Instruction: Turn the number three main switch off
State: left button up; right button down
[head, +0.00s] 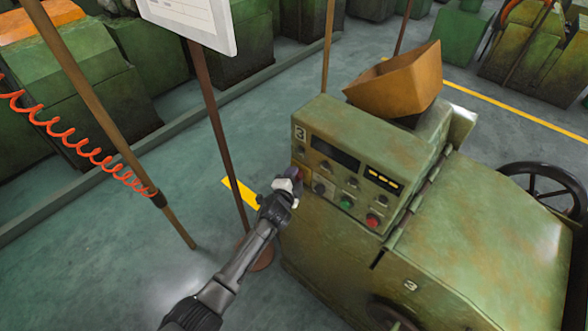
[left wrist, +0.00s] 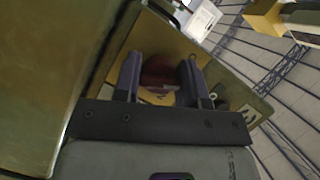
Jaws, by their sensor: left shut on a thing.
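The green heading machine marked 3 (head: 425,190) stands right of centre in the head view, with its control panel (head: 340,165) facing the front left. My left gripper (head: 289,183) is at the left end of this panel. A bit of the red main switch (head: 299,173) shows beside its fingertips. In the left wrist view, the red switch knob (left wrist: 160,72) sits on a yellow plate (left wrist: 165,42) between the two fingers of the left gripper (left wrist: 161,80), which is shut on it. The switch's exact turn angle is hard to tell. My right gripper is not in view.
Green (head: 346,202) and red (head: 373,220) buttons and small knobs lie close to the right of the gripper. A brown post (head: 215,130) with a white sign (head: 195,18) stands to the left. A pole with a coiled orange cable (head: 85,150) is farther left. Floor between is clear.

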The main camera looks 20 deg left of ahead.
pick_arm(q)
jog(key=n+p, duration=0.1)
jog(key=n+g+p, duration=0.1)
jog(key=p, duration=0.1)
jog(key=shift+r+h, duration=0.25)
jog(key=shift+h, duration=0.15)
jog(key=shift+f+n+p, duration=0.15)
jog(key=shift+n+p, duration=0.35)
jog(key=shift+p, duration=0.15)
jog(key=shift+f, duration=0.1)
jog(key=o, duration=0.9)
jog(key=shift+s, duration=0.15)
